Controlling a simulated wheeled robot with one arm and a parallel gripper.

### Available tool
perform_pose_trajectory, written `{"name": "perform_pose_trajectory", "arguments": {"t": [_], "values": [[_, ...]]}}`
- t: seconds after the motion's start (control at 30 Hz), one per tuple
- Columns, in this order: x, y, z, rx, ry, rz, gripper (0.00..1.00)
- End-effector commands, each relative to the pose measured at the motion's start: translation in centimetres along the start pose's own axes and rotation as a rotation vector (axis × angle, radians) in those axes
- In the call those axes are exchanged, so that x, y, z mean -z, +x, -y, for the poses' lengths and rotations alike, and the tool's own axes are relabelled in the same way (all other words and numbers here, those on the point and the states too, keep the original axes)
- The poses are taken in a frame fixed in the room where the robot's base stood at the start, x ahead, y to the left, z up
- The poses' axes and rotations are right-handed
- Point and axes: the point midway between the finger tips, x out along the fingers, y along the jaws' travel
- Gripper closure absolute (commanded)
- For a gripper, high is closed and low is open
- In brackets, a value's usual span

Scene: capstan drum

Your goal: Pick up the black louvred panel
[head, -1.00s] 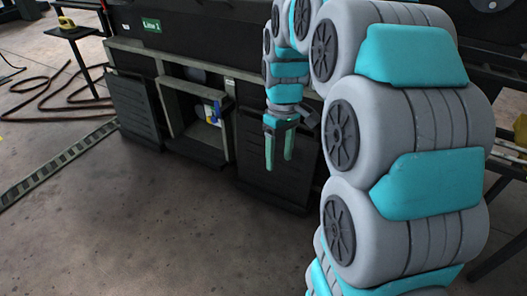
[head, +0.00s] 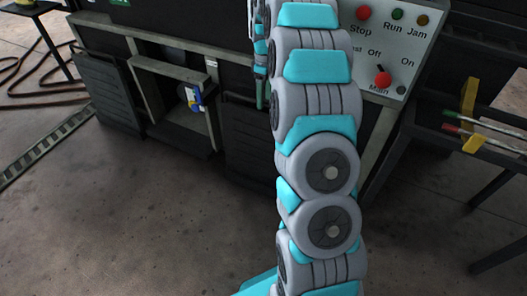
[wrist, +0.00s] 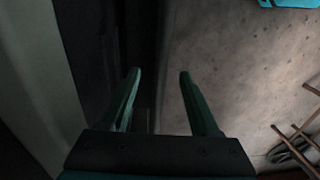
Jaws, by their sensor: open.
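Two black louvred panels stand upright against the front of the machine base in the head view. One is at the left (head: 115,92), and the other is right of the open bay (head: 247,140), partly hidden behind my arm. I cannot tell which one the task means. My gripper (wrist: 158,76) is open in the wrist view, with green fingers apart and nothing visible held between them. A dark upright surface (wrist: 100,50) lies beyond the left finger, and its louvres are too dark to make out. In the head view my arm mostly hides the gripper, near the right panel's top.
The open bay (head: 180,100) between the panels holds a small blue, white and yellow item (head: 193,97). The front floor (head: 130,220) is clear.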

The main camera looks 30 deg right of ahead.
Motion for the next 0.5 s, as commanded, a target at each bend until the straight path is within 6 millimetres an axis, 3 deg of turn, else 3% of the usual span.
{"name": "perform_pose_trajectory", "arguments": {"t": [0.5], "values": [[-0.9,4.9,0.2,0.006,-0.001,0.005,0.38]]}}
